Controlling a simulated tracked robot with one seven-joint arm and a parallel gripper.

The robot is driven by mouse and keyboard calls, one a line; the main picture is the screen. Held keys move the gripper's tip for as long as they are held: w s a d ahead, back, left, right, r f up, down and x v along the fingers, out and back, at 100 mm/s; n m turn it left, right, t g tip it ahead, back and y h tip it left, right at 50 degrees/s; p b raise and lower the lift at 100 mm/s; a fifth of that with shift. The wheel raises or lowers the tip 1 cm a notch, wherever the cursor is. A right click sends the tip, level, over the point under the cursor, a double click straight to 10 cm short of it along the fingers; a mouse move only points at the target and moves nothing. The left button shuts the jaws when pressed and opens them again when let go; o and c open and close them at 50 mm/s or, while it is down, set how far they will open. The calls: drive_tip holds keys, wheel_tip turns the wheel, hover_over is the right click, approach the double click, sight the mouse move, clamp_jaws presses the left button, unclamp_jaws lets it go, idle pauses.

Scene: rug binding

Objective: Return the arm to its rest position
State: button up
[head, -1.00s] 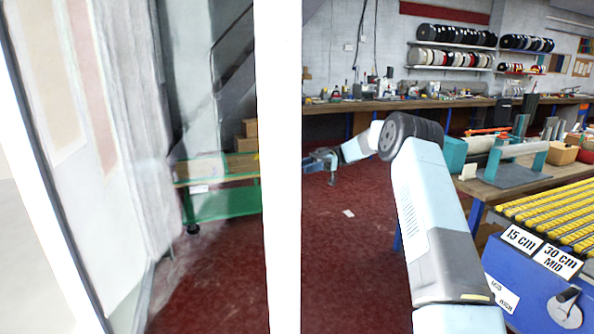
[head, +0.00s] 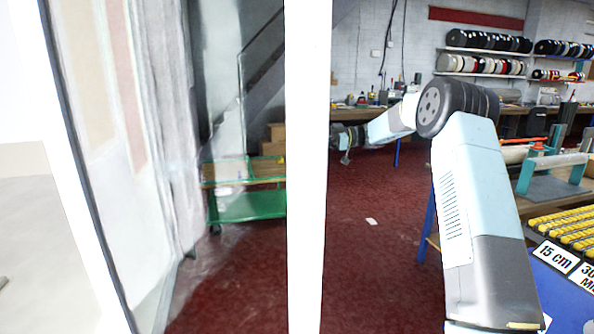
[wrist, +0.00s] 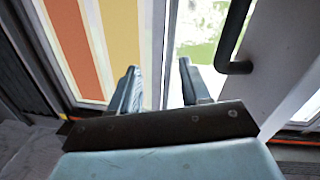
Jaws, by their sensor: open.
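My gripper (wrist: 160,88) shows in the wrist view with its two fingers apart and nothing between them. Beyond the fingers are a striped orange and yellow panel, a pale frame and a dark bar handle. In the head view my arm rises from the lower right, bends at a dark joint and reaches left. The gripper end (head: 343,140) is small and dark there, in the air above the red floor, to the right of the white post. Its fingers are hard to make out in that view.
A white post (head: 306,170) stands upright left of my arm. A green trolley (head: 248,205) is behind it. A workbench with yellow rollers (head: 565,225) is close on the right. Shelves of binding rolls (head: 485,65) line the back wall. The red floor (head: 375,270) is mostly clear.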

wheel_tip(320, 180, up, 15)
drive_tip(key=m+t+h, duration=0.3)
drive_tip(key=m+t, duration=0.4)
drive_tip(key=t, duration=0.6)
drive_tip(key=s+d+r+m+t+h, duration=0.45)
drive_tip(key=s+d+m+h, duration=0.45)
drive_tip(key=s+d+h, duration=0.25)
drive_tip(key=s+d+f+m+g+h, duration=0.1)
drive_tip(key=s+d+f+m+h, duration=0.15)
drive_tip(key=s, duration=0.45)
drive_tip(key=s+d+f+m+g+h, duration=0.1)
drive_tip(key=s+d+f+g, duration=0.15)
drive_tip(key=s, duration=0.35)
drive_tip(key=s+d+f+m+h, duration=0.1)
drive_tip(key=s+d+f, duration=0.1)
drive_tip(key=s+f, duration=0.35)
drive_tip(key=s+f+m+g, duration=0.1)
drive_tip(key=s+f+g, duration=0.2)
drive_tip(key=s, duration=0.8)
drive_tip(key=s+a+f+g+y, duration=0.1)
drive_tip(key=s+f+g, duration=0.2)
drive_tip(key=s+f, duration=0.4)
drive_tip(key=s, duration=0.4)
drive_tip(key=shift+s+a+f+m, duration=0.15)
drive_tip(key=shift+a+f+m, duration=0.05)
drive_tip(key=shift+a+m, duration=0.15)
drive_tip(key=shift+d, duration=0.1)
